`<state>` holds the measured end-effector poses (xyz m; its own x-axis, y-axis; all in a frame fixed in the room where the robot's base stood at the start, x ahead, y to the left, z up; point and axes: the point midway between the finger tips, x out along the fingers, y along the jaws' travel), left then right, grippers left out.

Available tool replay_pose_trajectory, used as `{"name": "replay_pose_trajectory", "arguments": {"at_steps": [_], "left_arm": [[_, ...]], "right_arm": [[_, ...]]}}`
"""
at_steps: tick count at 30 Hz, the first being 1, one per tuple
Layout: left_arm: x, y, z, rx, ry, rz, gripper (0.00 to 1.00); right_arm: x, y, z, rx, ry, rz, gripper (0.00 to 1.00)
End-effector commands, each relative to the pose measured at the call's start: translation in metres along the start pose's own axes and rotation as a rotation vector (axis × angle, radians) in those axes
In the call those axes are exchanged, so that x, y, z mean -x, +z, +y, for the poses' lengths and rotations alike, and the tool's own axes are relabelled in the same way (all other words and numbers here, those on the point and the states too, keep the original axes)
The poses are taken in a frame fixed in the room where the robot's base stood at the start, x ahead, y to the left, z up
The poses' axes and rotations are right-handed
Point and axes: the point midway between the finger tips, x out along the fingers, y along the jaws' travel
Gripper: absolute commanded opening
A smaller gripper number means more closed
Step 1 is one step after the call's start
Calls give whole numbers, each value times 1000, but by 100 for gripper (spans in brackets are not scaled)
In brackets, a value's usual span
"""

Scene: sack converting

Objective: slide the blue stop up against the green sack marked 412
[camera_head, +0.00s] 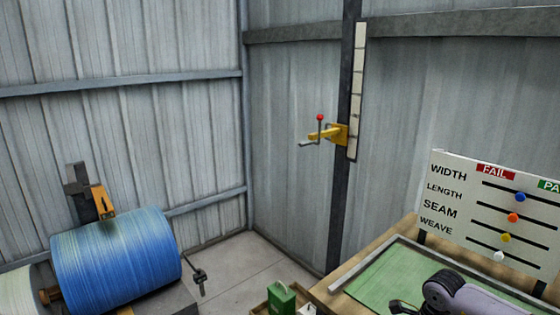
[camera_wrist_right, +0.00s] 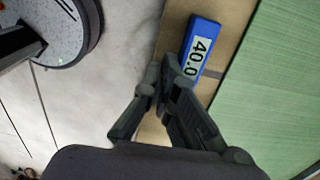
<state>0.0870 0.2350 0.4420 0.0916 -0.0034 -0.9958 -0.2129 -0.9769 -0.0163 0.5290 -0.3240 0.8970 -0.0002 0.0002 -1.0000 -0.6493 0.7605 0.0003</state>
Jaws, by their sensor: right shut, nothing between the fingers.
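A blue block (camera_wrist_right: 200,48) with a white label reading 40.0 lies on the wooden table edge in the right wrist view. Flat green woven material (camera_wrist_right: 275,75) lies beside it to the right, with a strip of wood between; no number 412 shows on it. It also shows on the table in the head view (camera_head: 388,288). My right gripper (camera_wrist_right: 164,68) is shut and empty, its tips at the near left side of the blue block; I cannot tell whether they touch it. In the head view my right gripper (camera_head: 400,307) is at the bottom edge. My left gripper is out of view.
A board (camera_head: 480,200) with coloured sliders stands at the table's back right. A metal strip (camera_head: 362,270) runs along the green material's left side. A large blue roll (camera_head: 115,260) stands at left. A box with a green item (camera_head: 282,297) is below the table. Open floor lies between.

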Motion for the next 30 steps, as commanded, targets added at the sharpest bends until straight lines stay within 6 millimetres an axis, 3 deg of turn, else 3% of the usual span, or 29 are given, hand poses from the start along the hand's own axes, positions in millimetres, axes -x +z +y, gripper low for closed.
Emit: {"name": "replay_pose_trajectory", "arguments": {"at_steps": [30], "left_arm": [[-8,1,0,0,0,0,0]], "right_arm": [[-9,0,0,0,0,0,0]]}}
